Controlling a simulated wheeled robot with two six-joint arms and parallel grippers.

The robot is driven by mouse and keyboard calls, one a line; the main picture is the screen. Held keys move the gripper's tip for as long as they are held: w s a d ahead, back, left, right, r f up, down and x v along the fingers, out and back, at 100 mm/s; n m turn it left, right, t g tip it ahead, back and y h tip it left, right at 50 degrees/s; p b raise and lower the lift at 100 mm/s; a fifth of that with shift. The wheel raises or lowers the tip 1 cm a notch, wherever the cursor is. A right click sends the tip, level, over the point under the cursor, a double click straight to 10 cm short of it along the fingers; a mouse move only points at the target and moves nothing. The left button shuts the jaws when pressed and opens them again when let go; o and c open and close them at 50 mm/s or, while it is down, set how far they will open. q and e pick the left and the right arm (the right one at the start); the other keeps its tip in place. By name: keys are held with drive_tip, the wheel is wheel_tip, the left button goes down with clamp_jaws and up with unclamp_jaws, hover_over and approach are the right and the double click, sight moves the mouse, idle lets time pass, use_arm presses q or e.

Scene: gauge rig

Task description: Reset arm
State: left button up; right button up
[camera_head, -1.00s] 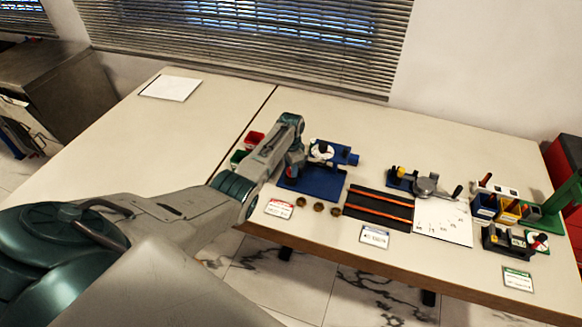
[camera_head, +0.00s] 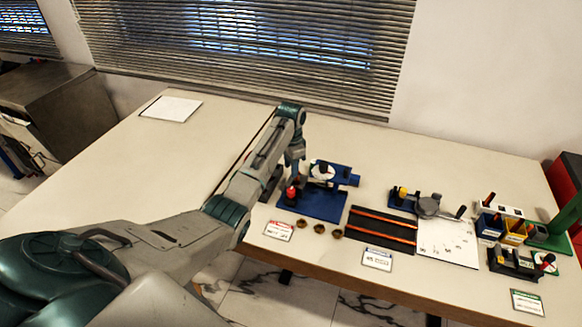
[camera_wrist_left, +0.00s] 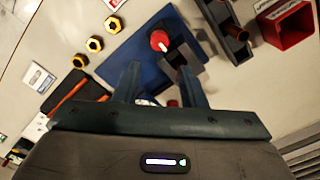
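My left arm reaches in from the left in the head view, with its gripper (camera_head: 295,163) pointing down above the left edge of the blue fixture base (camera_head: 322,205). In the left wrist view the two fingers of the left gripper (camera_wrist_left: 160,78) are apart with nothing held between them. A red-topped cylinder (camera_head: 291,193) stands on the blue base just below the gripper. It also shows in the left wrist view (camera_wrist_left: 159,40), beyond the fingertips. A blue fixture with a white round face (camera_head: 322,172) stands at the back of the base. My right gripper is out of view.
Several brass nuts (camera_head: 319,229) lie near the table's front edge. A black mat with orange strips (camera_head: 380,228), a white sheet (camera_head: 447,242) and small bins (camera_head: 490,225) spread rightward. A red bin (camera_wrist_left: 288,25) shows in the wrist view. The left tabletop (camera_head: 130,165) is mostly clear.

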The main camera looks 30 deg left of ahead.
use_arm(q)
drive_tip(key=shift+r, duration=0.1)
idle(0.4)
